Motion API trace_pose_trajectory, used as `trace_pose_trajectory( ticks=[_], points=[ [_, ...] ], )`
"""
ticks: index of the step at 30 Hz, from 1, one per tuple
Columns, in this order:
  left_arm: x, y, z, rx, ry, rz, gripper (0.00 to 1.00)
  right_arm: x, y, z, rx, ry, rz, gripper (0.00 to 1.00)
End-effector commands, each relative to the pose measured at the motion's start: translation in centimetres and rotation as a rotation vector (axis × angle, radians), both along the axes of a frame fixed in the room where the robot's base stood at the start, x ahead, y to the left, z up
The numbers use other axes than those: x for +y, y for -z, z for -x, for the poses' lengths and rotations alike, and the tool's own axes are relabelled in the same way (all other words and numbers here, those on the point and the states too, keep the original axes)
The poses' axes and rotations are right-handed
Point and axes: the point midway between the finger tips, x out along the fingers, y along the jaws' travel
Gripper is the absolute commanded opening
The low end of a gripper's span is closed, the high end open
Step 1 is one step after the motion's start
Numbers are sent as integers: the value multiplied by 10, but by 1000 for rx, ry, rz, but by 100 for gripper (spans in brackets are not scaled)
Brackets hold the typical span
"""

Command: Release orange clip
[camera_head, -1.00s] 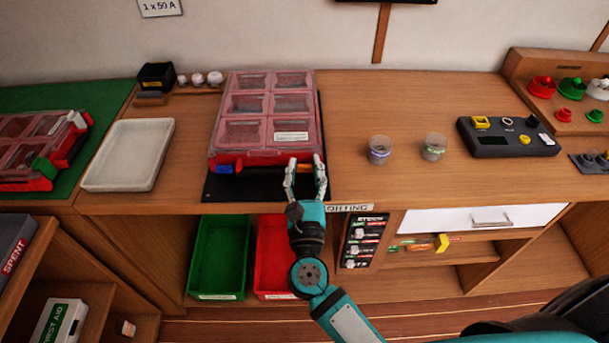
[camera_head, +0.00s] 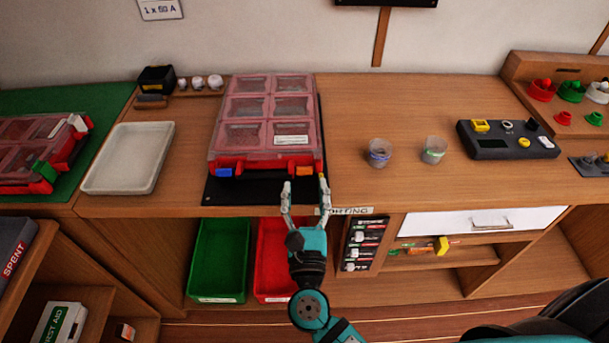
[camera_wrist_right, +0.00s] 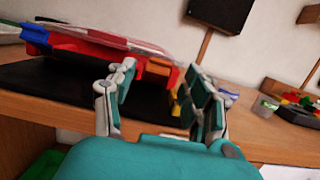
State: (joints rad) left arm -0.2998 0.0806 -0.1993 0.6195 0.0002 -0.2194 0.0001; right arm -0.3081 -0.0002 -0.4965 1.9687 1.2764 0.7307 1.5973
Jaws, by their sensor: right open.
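A red case (camera_head: 260,172) with a clear, compartmented lid (camera_head: 268,107) lies on a black mat (camera_head: 225,190) on the bench. The lid looks down. On its front face are a blue clip (camera_head: 224,173) at left and the orange clip (camera_head: 304,171) at right. The orange clip also shows in the wrist view (camera_wrist_right: 158,68), beyond the fingers. My right gripper (camera_head: 304,184) is open and empty, its fingertips just in front of the orange clip, apart from it. I cannot tell whether the clip is latched. My left gripper is not in view.
A white tray (camera_head: 128,157) and another red case (camera_head: 35,158) are at left. Two small cups (camera_head: 379,153) and a dark device (camera_head: 508,139) stand at right. Green (camera_head: 219,260) and red (camera_head: 272,262) bins sit below the bench edge. The bench right of the case is mostly clear.

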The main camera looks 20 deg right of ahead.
Motion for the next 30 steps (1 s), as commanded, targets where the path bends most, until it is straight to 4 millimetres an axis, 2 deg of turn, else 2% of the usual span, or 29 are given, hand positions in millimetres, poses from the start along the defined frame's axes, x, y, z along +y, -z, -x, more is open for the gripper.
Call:
trace_pose_trajectory(
  ticks=[1,6,12,30],
  points=[
    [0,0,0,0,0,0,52,3,4,12,4,-2,0,52],
    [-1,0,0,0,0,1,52,13,9,44,3,-2,0,52],
    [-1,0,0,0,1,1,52,19,13,66,0,0,-1,52],
    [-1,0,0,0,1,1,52,20,14,70,-2,0,-2,52]
  ],
)
